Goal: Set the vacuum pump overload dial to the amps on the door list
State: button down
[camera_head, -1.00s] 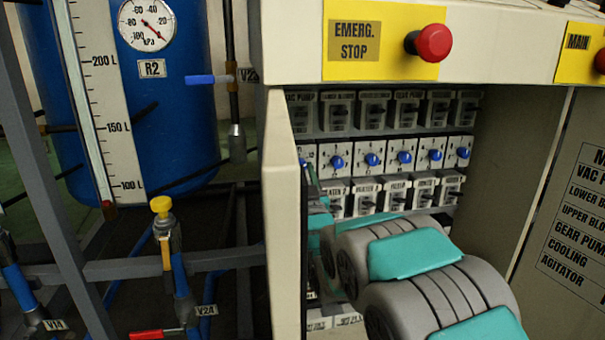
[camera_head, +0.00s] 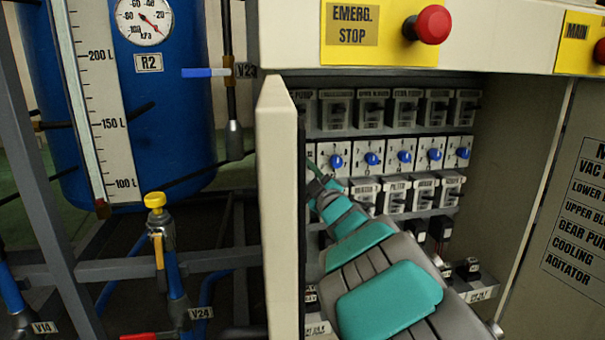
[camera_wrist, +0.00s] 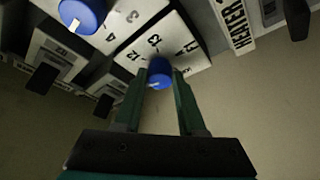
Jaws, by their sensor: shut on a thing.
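The overload dials form a row of blue knobs on white plates. In the wrist view, my gripper (camera_wrist: 160,84) has its two green fingers closed around a blue dial (camera_wrist: 159,70). Its plate shows numbers including 11, 12 and 13; I cannot tell which one its white mark points at. This dial is at the row's end beside the beige wall. In the head view, the left end plate (camera_head: 311,152) is partly hidden by the door edge and my arm, and my gripper is too. The door list (camera_head: 575,215) shows names at right; its amps are cut off.
A neighbouring blue dial (camera_wrist: 82,15) sits close beside my gripper. Breaker rows lie above (camera_head: 373,108) and below (camera_head: 396,194) the dials. The beige cabinet edge (camera_head: 278,200) stands left of my arm. A red emergency stop button (camera_head: 433,24) projects above the opening.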

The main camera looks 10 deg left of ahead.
jog(key=shift+r+n+g, duration=0.1)
jog(key=shift+n+g, duration=0.5)
jog(key=shift+n, duration=0.9)
jog(key=shift+n+y, duration=0.3)
jog(key=c, duration=0.5)
grip_release()
jog(key=shift+d, duration=0.15)
jog(key=v, duration=0.7)
jog(key=shift+s+d, duration=0.15)
jog(key=shift+s, duration=0.1)
